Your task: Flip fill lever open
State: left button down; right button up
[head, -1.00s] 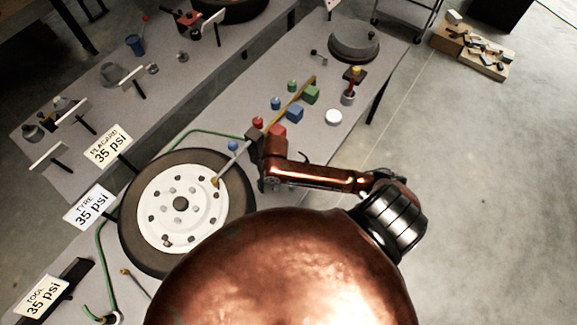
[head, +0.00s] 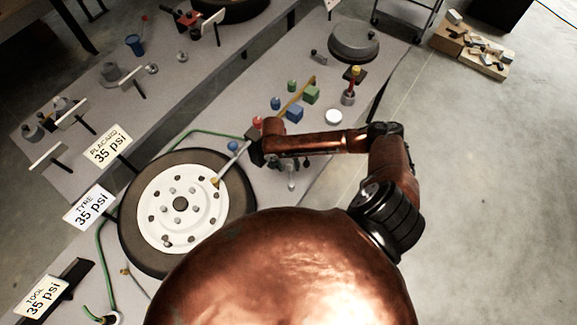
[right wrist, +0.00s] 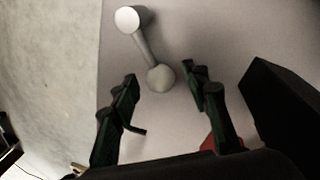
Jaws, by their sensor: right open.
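A small grey lever with a pale round knob (right wrist: 161,77) and a rod running up to a pale cylinder end (right wrist: 130,19) shows in the right wrist view. I take it for the fill lever. My right gripper (right wrist: 159,74) is open, with one dark green finger on each side of the knob. I cannot tell whether either finger touches it. In the head view my right gripper (head: 281,162) is partly hidden under my copper wrist, above the bench beside the tyre. Small grey parts (head: 292,184) show just below it. My left gripper is not in view.
The wheel (head: 205,205) with a black tyre lies left of my right gripper, with a pale rod (head: 229,164) at its rim. Open floor is at right.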

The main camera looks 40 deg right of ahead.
jog(key=shift+s+f, duration=0.1)
jog(key=shift+f, duration=0.25)
jog(key=shift+c, duration=0.7)
grip_shut()
